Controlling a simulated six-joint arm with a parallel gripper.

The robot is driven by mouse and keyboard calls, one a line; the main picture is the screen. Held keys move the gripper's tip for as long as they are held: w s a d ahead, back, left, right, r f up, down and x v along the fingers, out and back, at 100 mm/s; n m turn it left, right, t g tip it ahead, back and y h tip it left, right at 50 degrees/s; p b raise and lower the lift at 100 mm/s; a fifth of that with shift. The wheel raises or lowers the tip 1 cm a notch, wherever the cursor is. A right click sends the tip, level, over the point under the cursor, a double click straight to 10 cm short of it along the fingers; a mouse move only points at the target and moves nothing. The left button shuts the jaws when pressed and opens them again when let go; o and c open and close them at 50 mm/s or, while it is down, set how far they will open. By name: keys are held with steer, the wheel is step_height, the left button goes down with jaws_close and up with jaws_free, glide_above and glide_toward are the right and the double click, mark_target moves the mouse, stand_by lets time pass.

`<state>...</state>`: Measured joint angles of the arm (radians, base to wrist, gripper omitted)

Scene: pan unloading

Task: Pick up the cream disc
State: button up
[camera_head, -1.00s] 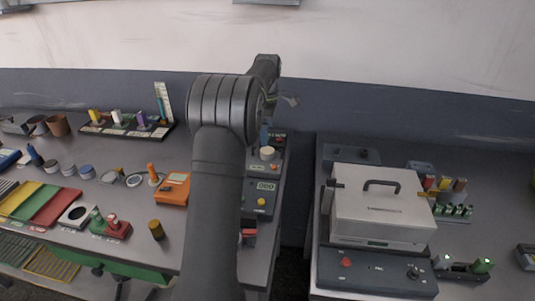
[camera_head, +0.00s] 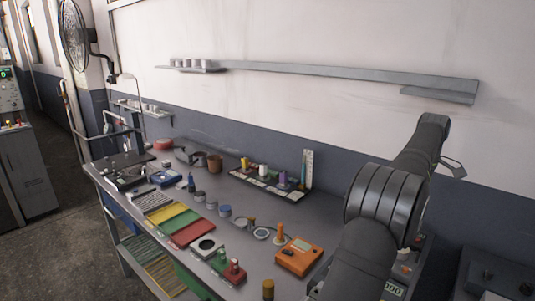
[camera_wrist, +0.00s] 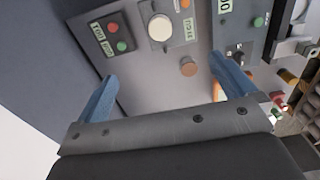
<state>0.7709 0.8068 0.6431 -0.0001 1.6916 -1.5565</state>
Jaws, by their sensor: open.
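A cream disc (camera_wrist: 160,27) shows near the top of the wrist view. It lies on a grey unit (camera_wrist: 172,10) with a label beside it. My gripper (camera_wrist: 163,68) is open, its two blue fingers apart with nothing between them. In the picture the disc is just above the gap between the fingertips; it is apart from them. A smaller tan-brown disc (camera_wrist: 189,68) shows nearer the right finger. In the head view my arm covers much of this area, and the fingers cannot be made out.
A dark box with red and green buttons (camera_wrist: 112,36) is left of the disc. A unit with a green button (camera_wrist: 258,22) is to the right. In the head view, an orange device (camera_head: 299,256) and coloured trays (camera_head: 191,232) fill the bench left of my arm.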

stand_by(0.3)
steer(key=c, duration=0.7)
steer(key=shift+o, duration=0.2)
steer(key=a+f+n+h, duration=0.2)
steer(key=a+n+h, duration=0.3)
steer(key=n, duration=0.4)
steer(key=shift+y, duration=0.3)
steer(key=x, duration=0.7)
steer(key=a+x, duration=0.1)
steer(key=x, duration=0.3)
steer(key=shift+s+f, duration=0.15)
steer(key=shift+f, duration=0.1)
steer(key=shift+a+x, duration=0.2)
steer(key=shift+x, duration=1.1)
steer(key=shift+a+x, duration=0.2)
steer(key=shift+x, duration=1.15)
